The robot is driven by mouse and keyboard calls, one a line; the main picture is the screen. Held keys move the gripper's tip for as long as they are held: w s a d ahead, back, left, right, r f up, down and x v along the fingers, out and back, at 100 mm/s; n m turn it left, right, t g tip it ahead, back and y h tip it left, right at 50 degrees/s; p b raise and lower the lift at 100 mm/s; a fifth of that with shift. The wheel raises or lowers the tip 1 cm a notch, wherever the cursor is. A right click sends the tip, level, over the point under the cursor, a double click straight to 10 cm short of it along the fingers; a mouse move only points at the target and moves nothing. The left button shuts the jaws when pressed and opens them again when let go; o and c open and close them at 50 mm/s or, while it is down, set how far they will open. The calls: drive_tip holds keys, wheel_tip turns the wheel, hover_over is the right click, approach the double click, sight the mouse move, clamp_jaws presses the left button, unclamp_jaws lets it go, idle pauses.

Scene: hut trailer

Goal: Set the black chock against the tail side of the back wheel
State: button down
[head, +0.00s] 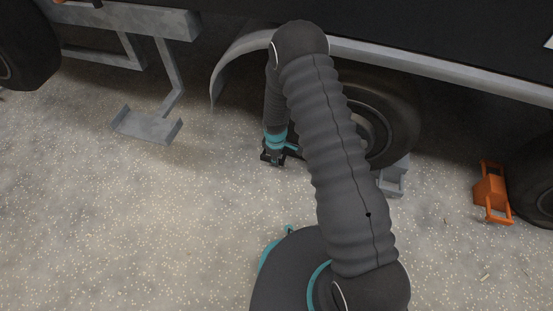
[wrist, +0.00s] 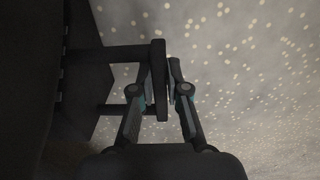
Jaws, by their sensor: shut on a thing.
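In the wrist view the black chock's handle (wrist: 159,62) is a dark frame with a crossbar between the two fingers of my gripper (wrist: 161,88). My gripper is shut on that crossbar. The chock's body merges with a dark mass at the left of the wrist view, so its outline is unclear. In the head view my gripper (head: 273,159) is low over the ground, left of the middle wheel (head: 395,115). The chock is mostly hidden there, and I cannot tell whether it touches the tyre. My arm covers the left part of that wheel.
A grey chock (head: 393,179) sits at the middle wheel's right side. An orange chock (head: 490,192) stands left of the right wheel (head: 535,180). A metal step (head: 148,126) hangs at left, near another wheel (head: 22,45). A curved fender (head: 226,72) is above my gripper.

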drive_tip(key=c, duration=1.1)
unclamp_jaws()
wheel_tip(320, 180, up, 12)
drive_tip(key=shift+s+a, duration=0.1)
